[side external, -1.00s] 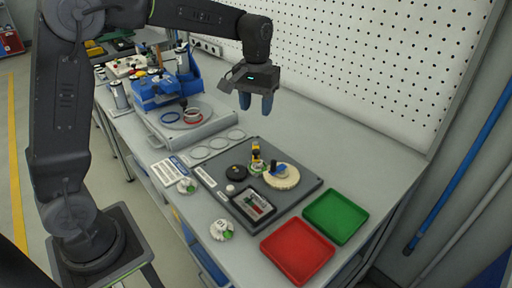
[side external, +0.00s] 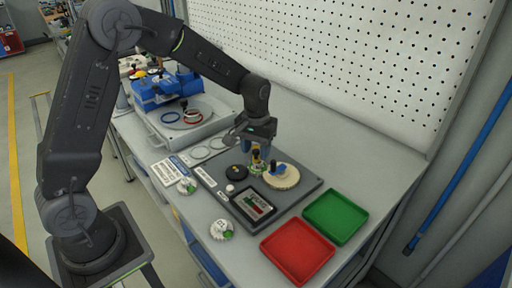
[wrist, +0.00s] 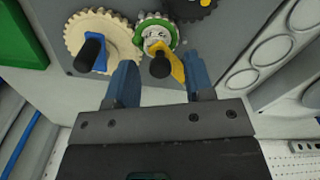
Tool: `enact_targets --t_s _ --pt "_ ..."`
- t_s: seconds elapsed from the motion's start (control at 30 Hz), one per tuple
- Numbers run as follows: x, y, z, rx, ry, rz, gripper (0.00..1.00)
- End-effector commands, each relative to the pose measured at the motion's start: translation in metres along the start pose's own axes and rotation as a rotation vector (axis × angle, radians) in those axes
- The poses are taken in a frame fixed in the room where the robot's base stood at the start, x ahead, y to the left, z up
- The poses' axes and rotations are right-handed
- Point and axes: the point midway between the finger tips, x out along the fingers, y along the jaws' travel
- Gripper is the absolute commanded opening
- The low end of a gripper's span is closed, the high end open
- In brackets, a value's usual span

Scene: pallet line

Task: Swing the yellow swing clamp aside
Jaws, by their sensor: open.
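The yellow swing clamp (wrist: 177,66) has a black knob and sits at the green-rimmed gear (wrist: 157,34) on the grey plate. It is small and partly covered by my gripper in the side external view. My gripper (wrist: 160,64) is open, with one blue finger on each side of the clamp's black knob. I cannot tell whether either finger touches it. In the side external view my gripper (side external: 260,156) is low over the plate, right at the clamp.
A cream gear (side external: 283,177) with a blue clamp (wrist: 99,62) stands close beside. A black gear (side external: 236,172) is on the other side. The plate (side external: 308,187) also carries a dark tray (side external: 243,207). Red (side external: 298,251) and green (side external: 336,216) trays lie to the right.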

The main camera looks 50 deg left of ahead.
Motion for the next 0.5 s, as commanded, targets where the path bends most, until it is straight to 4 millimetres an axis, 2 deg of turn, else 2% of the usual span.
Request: enact_targets --t_s 0.17,0.5 --pt "0.0 0.0 0.0001 0.0 0.0 0.0 0.47" --pt "-0.0002 0.0 0.0 0.0 0.0 0.0 0.15"
